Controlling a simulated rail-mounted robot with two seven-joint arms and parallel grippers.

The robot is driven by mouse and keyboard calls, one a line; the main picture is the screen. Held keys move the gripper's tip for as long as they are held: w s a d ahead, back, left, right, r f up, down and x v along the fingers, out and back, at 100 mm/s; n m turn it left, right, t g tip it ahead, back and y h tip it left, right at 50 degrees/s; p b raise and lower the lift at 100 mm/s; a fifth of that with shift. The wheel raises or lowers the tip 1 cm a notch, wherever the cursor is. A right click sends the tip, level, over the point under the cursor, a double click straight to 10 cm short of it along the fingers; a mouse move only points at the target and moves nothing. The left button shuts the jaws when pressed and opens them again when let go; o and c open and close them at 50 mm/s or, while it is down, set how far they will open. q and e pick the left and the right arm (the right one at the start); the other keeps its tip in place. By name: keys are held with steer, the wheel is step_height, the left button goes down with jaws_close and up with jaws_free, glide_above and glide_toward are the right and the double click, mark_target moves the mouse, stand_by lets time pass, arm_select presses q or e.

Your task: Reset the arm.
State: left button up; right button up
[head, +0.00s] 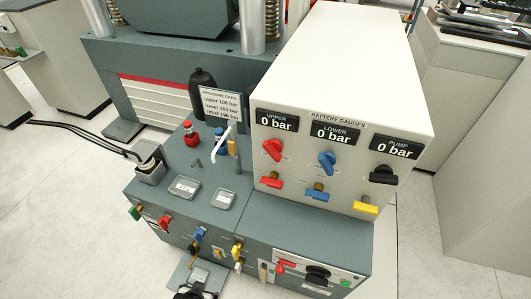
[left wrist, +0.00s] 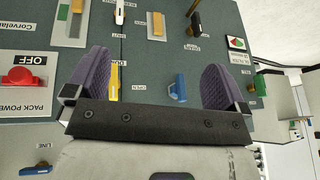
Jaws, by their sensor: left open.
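My left gripper (left wrist: 158,72) shows in the left wrist view with its two purple pads wide apart. It is open and nothing is held between the pads. It faces a dark grey panel (left wrist: 145,55). A yellow lever (left wrist: 114,82) shows just beside the left pad, and a blue lever (left wrist: 177,88) shows between the pads. I cannot tell how far the pads are from the panel. My right gripper is in neither view.
The dark grey console (head: 225,222) carries several levers, two small trays and a sign (head: 219,103). A white gauge box (head: 340,60) stands on its right, its three displays reading 0 bar. A red knob (left wrist: 20,78) is left of the pads. Open floor (head: 60,220) lies left.

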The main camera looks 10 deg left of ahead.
arm_select(q)
steer(key=s+d+r+p, duration=0.1)
steer(key=s+r+p, duration=0.4)
steer(key=r, duration=0.5)
steer(key=s+r+g+h+p, duration=0.1)
steer(key=s+r+p, duration=0.4)
steer(key=r, duration=0.5)
steer(key=s+d+r+p, duration=0.1)
steer(key=s+r+p, duration=0.45)
steer(key=r, duration=0.35)
step_height(320, 180, up, 37)
steer(key=p, duration=3.6)
step_height(320, 180, down, 74)
steer(key=b, duration=7.3)
steer(key=shift+w+m+b, duration=0.35)
steer(key=shift+m, duration=0.05)
steer(key=shift+a, duration=0.1)
